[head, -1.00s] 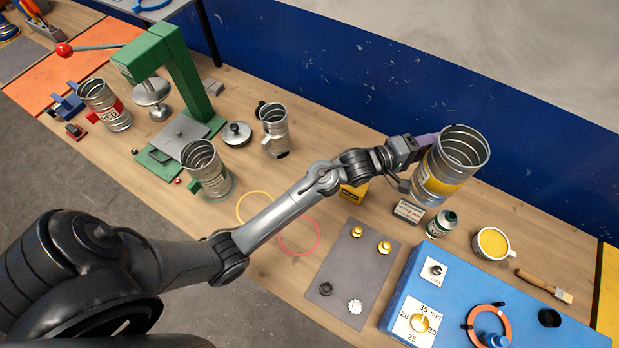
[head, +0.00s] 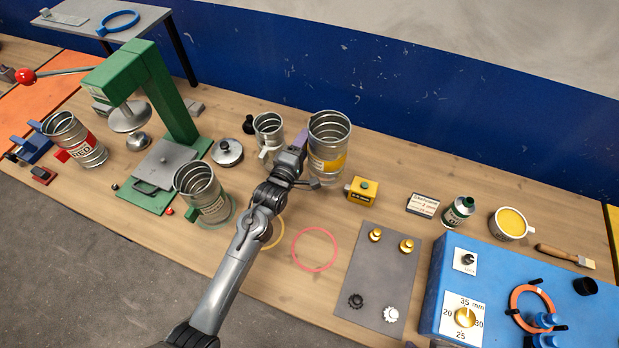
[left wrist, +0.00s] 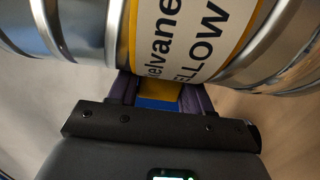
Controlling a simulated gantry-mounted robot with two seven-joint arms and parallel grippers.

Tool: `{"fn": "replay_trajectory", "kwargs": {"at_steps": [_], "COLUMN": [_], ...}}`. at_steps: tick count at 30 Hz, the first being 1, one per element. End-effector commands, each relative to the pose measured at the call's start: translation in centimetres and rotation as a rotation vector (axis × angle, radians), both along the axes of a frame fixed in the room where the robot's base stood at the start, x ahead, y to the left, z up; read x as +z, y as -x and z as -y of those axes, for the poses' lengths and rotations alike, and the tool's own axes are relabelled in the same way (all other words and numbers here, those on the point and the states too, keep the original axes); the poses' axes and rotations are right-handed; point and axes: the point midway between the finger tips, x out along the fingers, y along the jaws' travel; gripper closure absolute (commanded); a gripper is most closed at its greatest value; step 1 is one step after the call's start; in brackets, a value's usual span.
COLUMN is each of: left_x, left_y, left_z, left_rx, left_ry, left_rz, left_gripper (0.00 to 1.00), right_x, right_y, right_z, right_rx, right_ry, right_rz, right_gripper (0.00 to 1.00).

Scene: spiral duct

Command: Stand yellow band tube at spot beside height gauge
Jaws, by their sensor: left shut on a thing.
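The yellow band tube (head: 329,130) is a ribbed metal duct with an open top and a yellow-edged label, roughly upright in the head view. My left gripper (head: 304,156) is shut on its side, at the label. In the left wrist view the tube (left wrist: 190,35) fills the top, with "ELLOW" legible, and the purple fingers (left wrist: 160,92) press against it. Whether its base touches the bench is unclear. A small yellow box-shaped device (head: 362,190) sits right of the tube; I cannot tell if it is the height gauge. My right gripper is out of view.
A red-band tube (head: 76,140), another tube (head: 202,192) and a spouted metal can (head: 268,130) stand left, near a green press (head: 165,90). A pink ring (head: 315,249) and a partly hidden yellow ring (head: 277,236) mark the bench. A blue unit (head: 440,285) is right.

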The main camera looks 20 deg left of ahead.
Motion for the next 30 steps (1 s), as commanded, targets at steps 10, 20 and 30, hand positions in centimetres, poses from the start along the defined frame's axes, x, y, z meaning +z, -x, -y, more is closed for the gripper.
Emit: {"fn": "replay_trajectory", "kwargs": {"at_steps": [10,20,30], "left_x": [-4.5,-7.9,-9.0], "left_y": [0.0,0.0,0.0], "left_z": [0.0,0.0,0.0], "left_rx": [-0.001,0.000,-0.001], "left_ry": [0.000,-0.001,0.000], "left_rz": [0.003,0.002,0.004], "left_gripper": [0.95,0.95,0.95], "right_x": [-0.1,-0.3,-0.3], "right_y": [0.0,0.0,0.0], "right_z": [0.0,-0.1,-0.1], "right_rx": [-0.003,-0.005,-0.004], "right_ry": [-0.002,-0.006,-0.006], "right_rz": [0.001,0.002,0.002], "right_gripper": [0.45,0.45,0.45]}}
